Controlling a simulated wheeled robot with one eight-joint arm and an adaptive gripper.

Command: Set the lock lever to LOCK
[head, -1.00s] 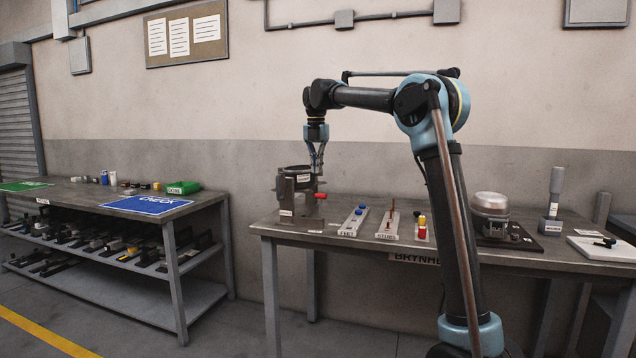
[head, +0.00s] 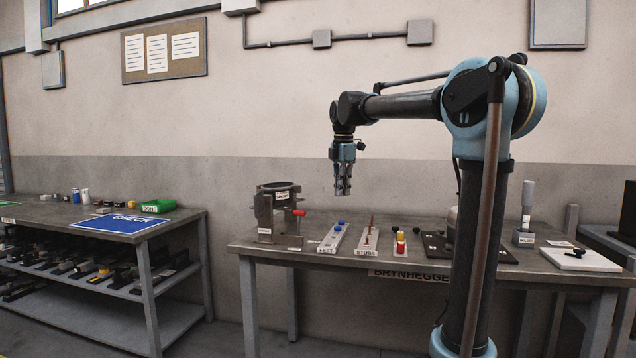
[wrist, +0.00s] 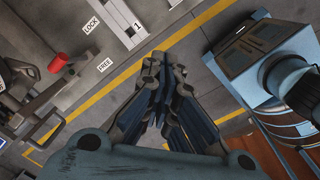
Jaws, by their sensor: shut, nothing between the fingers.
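The lock lever's red knob (head: 299,212) sticks out from the right side of the grey clamp fixture (head: 264,215) on the bench. The wrist view shows the red knob (wrist: 58,62) at left, with a LOCK label (wrist: 91,25) and a FREE label (wrist: 105,65) to its right. The knob is about level with the FREE label in that picture. My gripper (head: 342,192) hangs fingers down, above and right of the fixture, apart from the lever. Its fingers are together and empty in the wrist view (wrist: 162,62).
A second bench with a blue CHECK mat (head: 120,224) stands at left. The air around my gripper is clear.

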